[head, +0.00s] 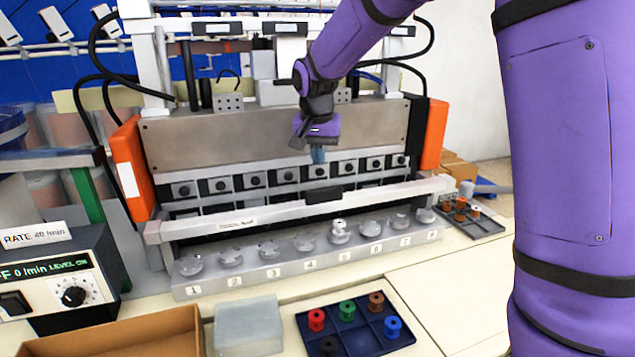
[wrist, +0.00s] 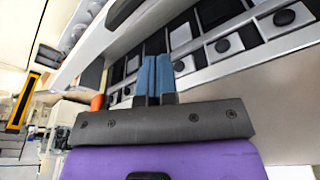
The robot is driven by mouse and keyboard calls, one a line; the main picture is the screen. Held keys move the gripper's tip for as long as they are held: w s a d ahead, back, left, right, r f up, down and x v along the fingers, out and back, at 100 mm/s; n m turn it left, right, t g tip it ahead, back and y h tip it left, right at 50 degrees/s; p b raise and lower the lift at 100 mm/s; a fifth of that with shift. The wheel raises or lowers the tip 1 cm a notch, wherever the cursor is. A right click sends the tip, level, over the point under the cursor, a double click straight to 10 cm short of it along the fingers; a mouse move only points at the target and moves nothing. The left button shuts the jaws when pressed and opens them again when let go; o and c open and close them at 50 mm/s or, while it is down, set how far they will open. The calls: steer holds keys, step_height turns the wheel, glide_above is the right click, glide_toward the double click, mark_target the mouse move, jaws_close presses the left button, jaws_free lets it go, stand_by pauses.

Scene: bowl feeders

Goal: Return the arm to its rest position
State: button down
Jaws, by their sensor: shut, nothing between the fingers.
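My purple arm (head: 565,150) comes in from the right and reaches over the machine. My gripper (head: 318,155) hangs in front of the machine's grey back panel, above the row of square black-knobbed blocks. In the wrist view, its two blue fingers (wrist: 156,78) are together with nothing between them. Blocks with round black knobs (wrist: 222,45) show beyond the fingers there. The gripper appears apart from the machine.
A numbered rail (head: 330,262) with several round metal cups runs along the machine's front. A dark blue tray (head: 382,345) with coloured spools, a grey block (head: 247,325) and a brown box (head: 110,348) are in front. A feeder control box (head: 105,265) stands left.

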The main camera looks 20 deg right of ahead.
steer(key=shift+r, duration=0.6)
steer(key=s+d+r+n+t+y, duration=0.1)
steer(key=s+d+r, duration=0.25)
steer(key=s, duration=0.45)
steer(key=s+d+r+n, duration=0.1)
steer(key=s+d+r, duration=0.1)
steer(key=s+r, duration=0.35)
steer(key=s+f+n+t, duration=0.1)
steer(key=s+f+n, duration=0.1)
steer(key=s, duration=0.8)
steer(key=s+d+f+n+t, duration=0.1)
steer(key=s+n, duration=0.1)
steer(key=s, duration=0.8)
steer(key=shift+s+d+f, duration=0.25)
steer(key=shift+s+f, duration=0.05)
steer(key=shift+f, duration=0.1)
